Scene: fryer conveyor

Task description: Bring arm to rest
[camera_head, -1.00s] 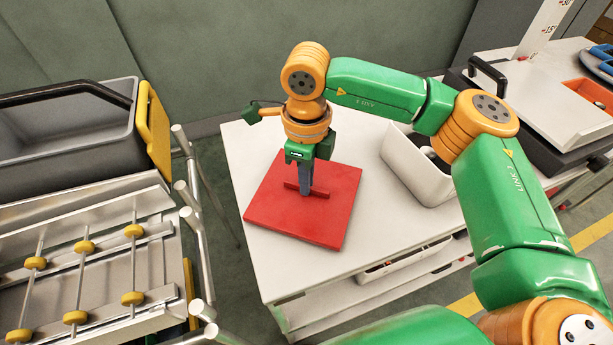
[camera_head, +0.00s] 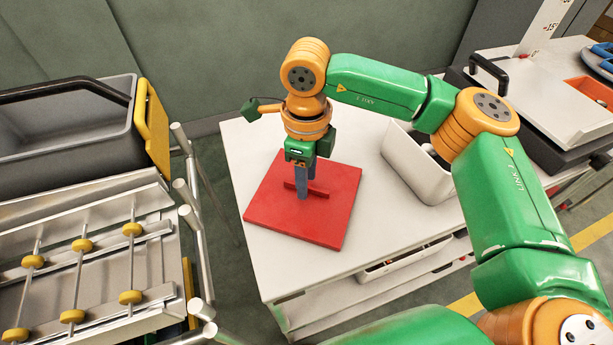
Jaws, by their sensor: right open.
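My right arm comes in from the lower right in green and orange links and bends down over the white table. My right gripper (camera_head: 303,190) points straight down over a red board (camera_head: 325,220) with a raised red bar (camera_head: 320,189) across it. The gripper is open, its grey fingers beside the bar. The fingers partly hide the bar, and I cannot tell whether they touch it. My left gripper is not in view.
A white bin (camera_head: 413,165) stands on the white table (camera_head: 262,142), right of the board. A roller rack (camera_head: 95,265) and a grey basket (camera_head: 70,140) with a yellow end are at the left. A lidded machine (camera_head: 545,110) is at the right.

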